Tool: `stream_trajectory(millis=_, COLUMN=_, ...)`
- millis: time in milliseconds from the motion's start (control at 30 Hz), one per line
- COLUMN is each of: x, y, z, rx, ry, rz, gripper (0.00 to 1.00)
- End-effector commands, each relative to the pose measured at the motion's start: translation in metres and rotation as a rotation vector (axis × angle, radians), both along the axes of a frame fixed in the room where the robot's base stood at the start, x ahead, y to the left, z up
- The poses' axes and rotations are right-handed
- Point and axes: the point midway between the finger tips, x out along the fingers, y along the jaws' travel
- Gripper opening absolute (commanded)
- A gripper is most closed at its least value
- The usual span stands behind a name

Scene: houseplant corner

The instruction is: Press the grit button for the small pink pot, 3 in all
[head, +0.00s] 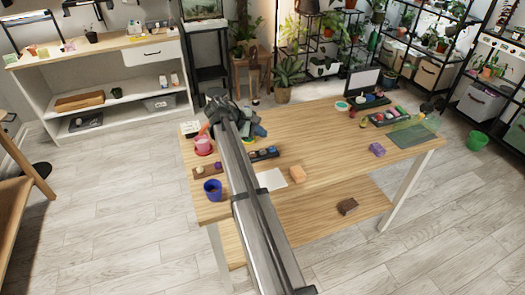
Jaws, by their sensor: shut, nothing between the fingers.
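The small pink pot (203,142) stands upright on a red saucer (203,152) at the left end of the wooden table. My arm reaches across the table from the bottom of the view, and my gripper (214,112) is at its far end, just beyond and right of the pot. The gripper is small and dark here; its fingers are shut and empty. I cannot make out which item is the grit button. A small brown board with coloured spots (207,170) lies just in front of the pot. Whether anything lies in the pot is too small to tell.
A blue pot (212,190) stands at the table's left front corner. A dark tray of small coloured items (264,154), a white sheet (271,179) and an orange block (297,174) lie right of my arm. The table's middle right is mostly clear.

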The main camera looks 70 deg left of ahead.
Motion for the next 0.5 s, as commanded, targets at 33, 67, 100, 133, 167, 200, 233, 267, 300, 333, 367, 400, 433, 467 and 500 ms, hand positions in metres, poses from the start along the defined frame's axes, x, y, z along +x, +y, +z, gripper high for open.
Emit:
stream_trajectory(millis=33, x=0.000, y=0.000, z=0.000, rx=0.000, ry=0.000, rz=0.000, gripper=0.00)
stream_trajectory(millis=67, x=0.000, y=0.000, z=0.000, rx=0.000, ry=0.000, rz=0.000, gripper=0.00)
stream_trajectory(millis=100, x=0.000, y=0.000, z=0.000, rx=0.000, ry=0.000, rz=0.000, gripper=0.00)
stream_trajectory(millis=133, x=0.000, y=0.000, z=0.000, rx=0.000, ry=0.000, rz=0.000, gripper=0.00)
stream_trajectory(millis=167, x=0.000, y=0.000, z=0.001, rx=0.000, ry=0.000, rz=0.000, gripper=0.00)
stream_trajectory(millis=200, x=0.000, y=0.000, z=0.002, rx=0.000, ry=0.000, rz=0.000, gripper=0.00)
stream_trajectory(millis=233, x=0.000, y=0.000, z=0.004, rx=0.001, ry=0.000, rz=-0.001, gripper=0.00)
stream_trajectory(millis=267, x=0.000, y=0.000, z=0.007, rx=0.001, ry=-0.001, rz=0.000, gripper=0.00)
stream_trajectory(millis=300, x=0.000, y=0.000, z=0.012, rx=0.002, ry=-0.001, rz=-0.001, gripper=0.00)
stream_trajectory(millis=333, x=0.000, y=0.001, z=0.016, rx=0.002, ry=-0.001, rz=-0.001, gripper=0.00)
stream_trajectory(millis=367, x=0.000, y=0.001, z=0.020, rx=0.002, ry=-0.001, rz=-0.001, gripper=0.00)
stream_trajectory(millis=400, x=0.000, y=0.001, z=0.026, rx=0.002, ry=-0.001, rz=-0.001, gripper=0.00)
stream_trajectory(millis=433, x=0.000, y=0.001, z=0.030, rx=0.002, ry=0.000, rz=0.000, gripper=0.00)
stream_trajectory(millis=467, x=0.000, y=0.001, z=0.034, rx=0.002, ry=0.000, rz=0.000, gripper=0.00)
stream_trajectory(millis=500, x=0.000, y=0.000, z=0.037, rx=0.002, ry=0.000, rz=0.000, gripper=0.00)
